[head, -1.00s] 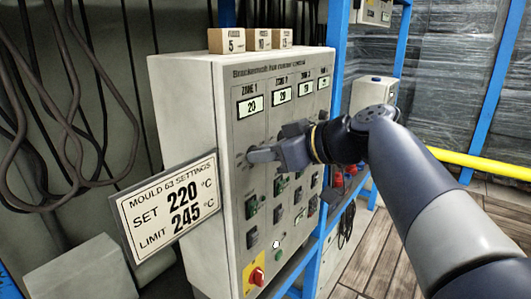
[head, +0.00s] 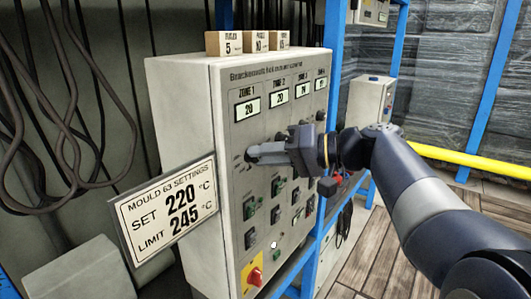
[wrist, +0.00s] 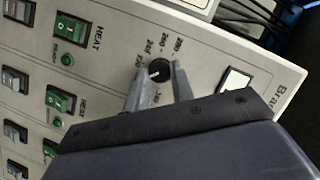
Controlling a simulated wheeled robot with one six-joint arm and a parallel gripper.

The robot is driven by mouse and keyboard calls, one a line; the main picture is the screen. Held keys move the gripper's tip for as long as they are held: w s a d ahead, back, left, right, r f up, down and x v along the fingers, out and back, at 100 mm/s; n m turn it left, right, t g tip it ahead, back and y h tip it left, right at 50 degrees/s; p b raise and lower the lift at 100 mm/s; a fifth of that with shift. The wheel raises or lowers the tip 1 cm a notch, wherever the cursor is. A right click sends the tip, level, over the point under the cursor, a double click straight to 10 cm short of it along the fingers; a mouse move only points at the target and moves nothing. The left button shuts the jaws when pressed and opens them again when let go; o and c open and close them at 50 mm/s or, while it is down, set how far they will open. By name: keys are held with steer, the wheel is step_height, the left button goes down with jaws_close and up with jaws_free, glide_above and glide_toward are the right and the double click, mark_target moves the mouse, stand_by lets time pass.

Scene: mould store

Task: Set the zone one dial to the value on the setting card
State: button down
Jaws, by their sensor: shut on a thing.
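The zone one dial (wrist: 159,70) is a round black knob with a white pointer line and printed numbers around it. In the wrist view it sits between the two grey fingers of my gripper (wrist: 161,76), which is shut on it. The head view shows my gripper (head: 254,154) at the panel below the zone 1 display (head: 247,108), which reads 20; there the fingers hide most of the dial. I cannot tell exactly which number the pointer meets. The setting card (head: 166,209) reads "Mould 63 settings", set 220 °C, limit 245 °C.
The control cabinet (head: 180,125) carries more zone displays, and green and dark switches (head: 278,187) below the dials. A red and yellow rotary switch (head: 254,277) is low on the panel. Small numbered boxes (head: 231,43) stand on top. A blue rack post (head: 335,70) is close on the right.

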steer(key=m+y, duration=0.1)
steer(key=m, duration=0.1)
steer(key=m+y+p, duration=0.1)
steer(key=m, duration=0.2)
steer(key=m+y, duration=0.1)
steer(key=m, duration=0.1)
steer(key=shift+f+m, duration=0.3)
steer(key=shift+f, duration=0.05)
stand_by(0.4)
steer(key=c, duration=1.2)
jaws_free()
steer(key=shift+d, duration=0.15)
steer(key=v, duration=1)
steer(key=shift+d+f, duration=0.3)
steer(key=shift+a, duration=0.15)
